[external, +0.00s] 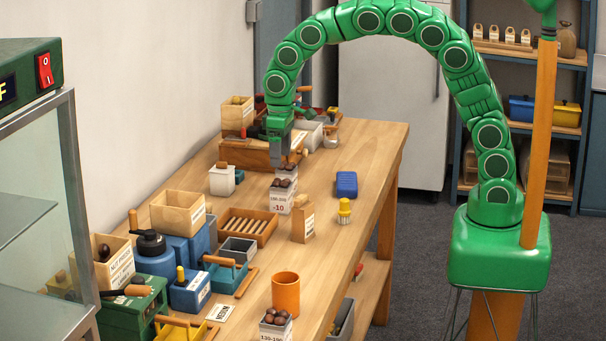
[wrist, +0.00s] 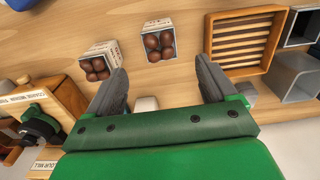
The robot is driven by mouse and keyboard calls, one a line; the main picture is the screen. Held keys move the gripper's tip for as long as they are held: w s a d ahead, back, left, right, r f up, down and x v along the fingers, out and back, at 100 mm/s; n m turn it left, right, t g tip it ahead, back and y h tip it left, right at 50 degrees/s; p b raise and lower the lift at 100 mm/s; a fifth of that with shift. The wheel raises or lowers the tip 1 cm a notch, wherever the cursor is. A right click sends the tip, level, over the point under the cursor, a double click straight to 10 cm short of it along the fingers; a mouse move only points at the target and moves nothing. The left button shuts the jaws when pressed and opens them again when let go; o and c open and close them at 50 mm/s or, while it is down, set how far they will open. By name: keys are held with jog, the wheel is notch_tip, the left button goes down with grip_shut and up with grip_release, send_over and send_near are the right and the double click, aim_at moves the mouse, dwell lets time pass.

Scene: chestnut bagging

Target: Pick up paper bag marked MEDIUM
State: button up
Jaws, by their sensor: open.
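A brown paper bag (external: 303,224) with a white label stands upright on the wooden table in the external view. Its label is too small to read. Several small light-brown bags (external: 509,35) with white labels stand in a row on the top shelf at the back right, also unreadable. My gripper (external: 285,160) is above the table, behind and to the left of the standing bag and apart from it. In the wrist view my gripper (wrist: 163,82) is open, with no bag between its fingers. I cannot make out a paper bag in the wrist view.
White boxes of chestnuts (external: 279,203) stand left of the bag; two show ahead of my fingers in the wrist view (wrist: 158,55). A blue object (external: 346,184) and a yellow brush (external: 344,211) are to the right. An orange cup (external: 286,294) is nearer. Bins crowd the left.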

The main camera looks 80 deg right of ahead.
jog(key=shift+o, duration=0.6)
notch_tip(320, 180, up, 5)
jog(key=m, duration=0.2)
send_over(303, 204)
jog(key=f, duration=0.7)
jog(key=shift+d+f, duration=0.25)
jog(key=shift+d, duration=0.15)
jog(key=shift+w+f, duration=0.1)
jog(key=shift+f, duration=4.1)
jog(key=shift+c, duration=0.4)
